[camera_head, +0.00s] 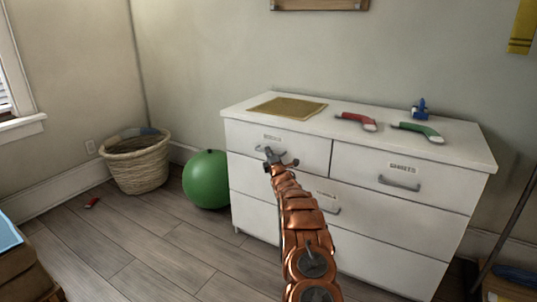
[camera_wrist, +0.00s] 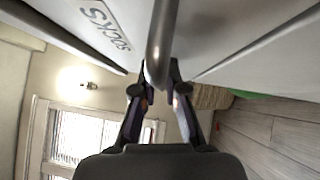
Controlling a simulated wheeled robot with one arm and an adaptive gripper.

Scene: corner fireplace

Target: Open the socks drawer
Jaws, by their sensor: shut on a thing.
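The white dresser (camera_head: 480,152) has a top left drawer (camera_head: 310,150) whose label is too small to read in the head view. The wrist view shows the label SOCKS (camera_wrist: 105,25) on the drawer front. My gripper (camera_head: 274,160) is at this drawer's grey handle (camera_head: 260,150). In the wrist view my gripper (camera_wrist: 157,90) has its fingers shut on the curved metal handle (camera_wrist: 161,40). The drawer front looks flush, or nearly so, with its neighbour. My arm covers part of the lower drawers.
The top right drawer (camera_head: 440,190) has its own label and handle. On the dresser lie a yellow mat (camera_head: 288,107), red (camera_head: 355,120) and green (camera_head: 418,131) curved items and a blue object (camera_head: 421,110). A green ball (camera_head: 206,180) and wicker basket (camera_head: 137,165) stand left on the floor.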

